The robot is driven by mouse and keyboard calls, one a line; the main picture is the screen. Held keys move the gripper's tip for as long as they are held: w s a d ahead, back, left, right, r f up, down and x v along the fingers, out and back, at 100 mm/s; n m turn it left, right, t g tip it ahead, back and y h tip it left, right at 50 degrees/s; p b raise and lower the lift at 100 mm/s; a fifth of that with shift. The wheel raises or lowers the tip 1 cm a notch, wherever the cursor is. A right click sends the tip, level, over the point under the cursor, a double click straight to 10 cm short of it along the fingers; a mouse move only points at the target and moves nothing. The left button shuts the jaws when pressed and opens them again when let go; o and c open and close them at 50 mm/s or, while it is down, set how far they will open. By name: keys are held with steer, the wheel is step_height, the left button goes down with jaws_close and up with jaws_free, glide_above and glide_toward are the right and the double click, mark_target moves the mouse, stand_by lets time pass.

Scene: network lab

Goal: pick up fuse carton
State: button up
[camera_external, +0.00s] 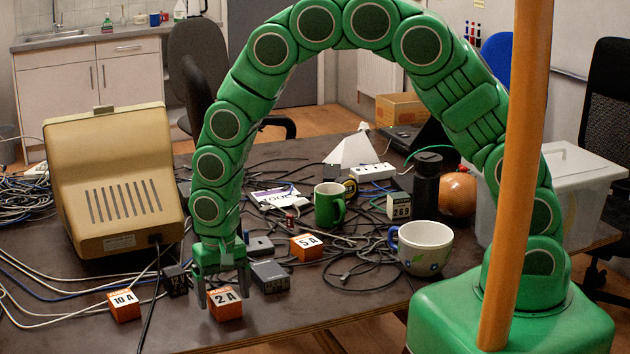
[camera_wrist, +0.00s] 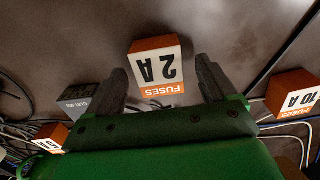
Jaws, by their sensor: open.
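Three orange and white fuse cartons lie on the dark table. The 2 A carton (camera_external: 226,304) is at the front edge area, directly below my gripper (camera_external: 222,288). In the wrist view the 2 A carton (camera_wrist: 158,72) shows between and slightly beyond the two grey fingers of my gripper (camera_wrist: 165,82), which are apart with nothing clamped. The 10 A carton (camera_external: 124,305) stands to the left; it is at the right edge of the wrist view (camera_wrist: 293,94). The 5 A carton (camera_external: 306,247) stands further back to the right; part of an orange carton shows lower left in the wrist view (camera_wrist: 52,138).
A dark grey box (camera_external: 270,276) stands close right of the 2 A carton, and a small black box (camera_external: 176,280) stands left. Cables, a beige monitor housing (camera_external: 115,185), a green mug (camera_external: 328,204) and a white patterned cup (camera_external: 424,247) crowd the table. Bare table lies in front right.

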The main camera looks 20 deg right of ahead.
step_height(320, 180, down, 2)
steer(key=c, duration=1.1)
steer(key=shift+r, duration=0.1)
